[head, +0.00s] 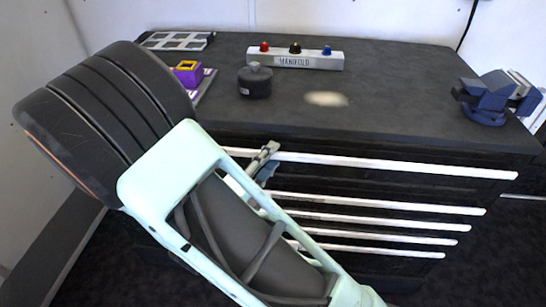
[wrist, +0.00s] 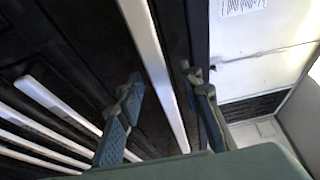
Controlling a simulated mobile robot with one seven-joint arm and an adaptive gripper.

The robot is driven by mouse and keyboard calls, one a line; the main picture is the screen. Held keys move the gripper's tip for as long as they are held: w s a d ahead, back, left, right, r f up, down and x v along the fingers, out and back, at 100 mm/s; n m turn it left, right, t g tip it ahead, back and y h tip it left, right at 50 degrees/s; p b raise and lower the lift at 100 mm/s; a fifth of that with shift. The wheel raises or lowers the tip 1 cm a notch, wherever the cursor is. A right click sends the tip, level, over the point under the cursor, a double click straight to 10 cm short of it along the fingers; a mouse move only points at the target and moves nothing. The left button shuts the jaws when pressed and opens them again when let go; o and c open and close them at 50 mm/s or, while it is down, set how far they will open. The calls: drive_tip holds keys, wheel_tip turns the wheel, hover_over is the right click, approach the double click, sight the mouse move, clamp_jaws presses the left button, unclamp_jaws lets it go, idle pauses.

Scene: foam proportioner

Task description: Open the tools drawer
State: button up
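A black drawer cabinet (head: 400,165) has several drawers with long white bar handles. No drawer label is readable, so I cannot tell which is the tools drawer. All drawer fronts that I can see look closed. My gripper (head: 264,163) is at the left part of the top handle (head: 400,163). In the wrist view my gripper (wrist: 162,88) is open, with one finger on each side of this white handle (wrist: 154,60). Gaps show between the fingers and the bar. My arm hides the left ends of the lower handles.
On the cabinet top are a manifold block (head: 295,61) with coloured knobs, a dark round pot (head: 255,82), a purple block (head: 188,74), a grey tray (head: 177,41) and a blue vise (head: 490,98). Lower handles (head: 380,203) run below. Dark floor (head: 490,260) is clear at right.

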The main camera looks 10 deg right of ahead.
drive_tip(key=shift+x, duration=0.95)
drive_tip(key=shift+c, duration=0.3)
clamp_jaws()
